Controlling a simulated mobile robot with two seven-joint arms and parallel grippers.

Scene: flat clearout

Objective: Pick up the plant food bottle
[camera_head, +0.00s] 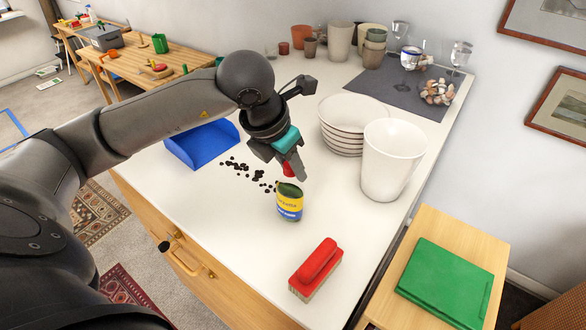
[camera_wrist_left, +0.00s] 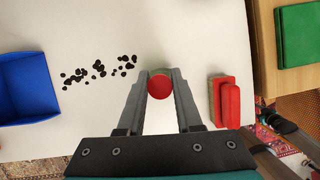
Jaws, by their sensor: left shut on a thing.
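The plant food bottle (camera_head: 289,203) has a green body, a yellow and blue label and a red cap. It is upright at the middle of the white counter; I cannot tell whether its base touches the surface. My left gripper (camera_head: 290,174) comes down from above and is shut on the bottle near its top. In the left wrist view the red cap (camera_wrist_left: 159,87) sits between the two fingertips. The gripper hides part of the bottle's upper end in the head view.
A red brush (camera_head: 317,266) lies to the right in front. Dark pellets (camera_head: 249,172) and a blue dustpan (camera_head: 201,146) are to the left. Stacked bowls (camera_head: 343,125) and a white bin (camera_head: 391,160) stand behind. A green folder (camera_head: 445,284) lies on a side table.

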